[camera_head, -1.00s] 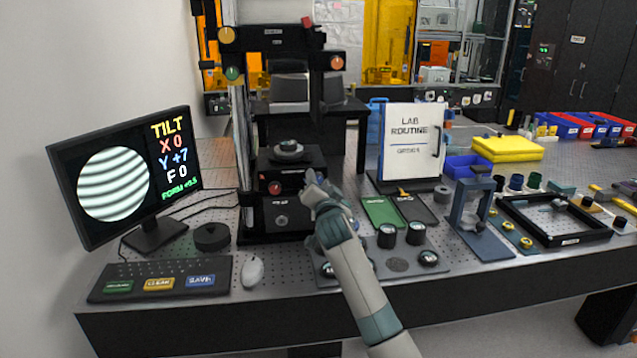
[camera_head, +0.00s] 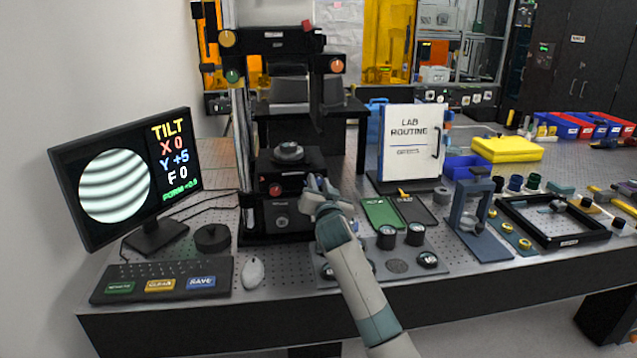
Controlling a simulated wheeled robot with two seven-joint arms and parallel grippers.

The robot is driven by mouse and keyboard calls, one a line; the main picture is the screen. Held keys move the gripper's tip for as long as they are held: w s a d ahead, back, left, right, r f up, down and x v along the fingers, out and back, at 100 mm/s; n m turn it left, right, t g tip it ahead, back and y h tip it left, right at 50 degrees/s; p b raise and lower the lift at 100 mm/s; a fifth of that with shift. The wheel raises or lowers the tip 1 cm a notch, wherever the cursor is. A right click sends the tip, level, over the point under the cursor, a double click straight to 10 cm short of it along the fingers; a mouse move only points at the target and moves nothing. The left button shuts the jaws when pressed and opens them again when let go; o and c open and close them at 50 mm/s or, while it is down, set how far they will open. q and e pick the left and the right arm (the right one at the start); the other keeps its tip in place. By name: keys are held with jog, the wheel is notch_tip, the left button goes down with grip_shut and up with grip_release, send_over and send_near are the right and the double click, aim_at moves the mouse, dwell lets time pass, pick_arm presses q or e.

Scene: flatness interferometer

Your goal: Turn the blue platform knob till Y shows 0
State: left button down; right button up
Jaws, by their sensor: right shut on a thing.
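The monitor (camera_head: 125,172) at the left shows striped fringes and the readout X 0, Y +5, F 0. The black interferometer (camera_head: 287,217) stands to its right, with a round part on its platform (camera_head: 289,152). A red knob (camera_head: 276,189) is on the front of the platform block. My right gripper (camera_head: 314,184) is at the right side of that block, shut on the blue platform knob, which the fingers mostly hide. My left gripper is not in view.
A keyboard (camera_head: 160,280) with coloured keys and a mouse (camera_head: 253,272) lie at the front left. Green and black trays and several small round parts lie right of my right arm. A white Lab Routine board (camera_head: 411,143) stands behind them.

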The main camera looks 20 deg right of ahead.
jog(key=n+p, duration=0.2)
jog(key=n, duration=0.4)
jog(key=shift+n, duration=0.3)
jog(key=n+p, duration=0.2)
jog(key=n, duration=0.4)
jog(key=shift+d, duration=0.1)
jog(key=shift+n, duration=0.3)
jog(key=o, duration=1)
jog(key=shift+o, duration=0.2)
jog(key=shift+s, duration=0.2)
jog(key=b+v, duration=0.4)
jog(key=v, duration=1.3)
dwell(0.5)
